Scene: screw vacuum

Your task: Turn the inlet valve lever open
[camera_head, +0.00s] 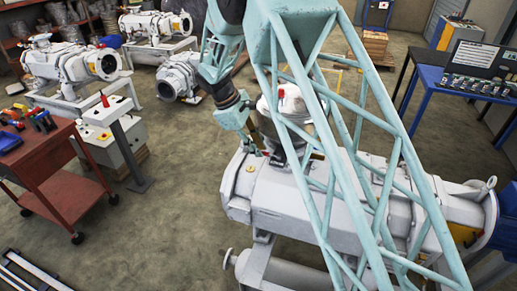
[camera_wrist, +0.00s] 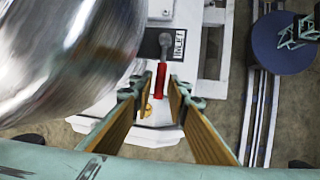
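The inlet valve lever has a red handle (camera_wrist: 159,80) and a grey pivot end, beside a black plate (camera_wrist: 180,43) marked INLET. It shows in the wrist view, just beyond and between my fingertips. My gripper (camera_wrist: 158,88) is open, with tan pads on both fingers and gaps on either side of the handle. In the head view my gripper (camera_head: 255,148) is small and low over the grey pump body (camera_head: 285,195), beside the upright inlet cylinder (camera_head: 290,120). I cannot make out the lever there.
A large shiny metal cylinder (camera_wrist: 65,50) stands close on the left in the wrist view. In the head view, a red cart (camera_head: 65,165) and a pedestal (camera_head: 130,150) stand to the left. A blue table (camera_head: 455,82) is at the right. Open floor (camera_head: 170,215) lies left of the pump.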

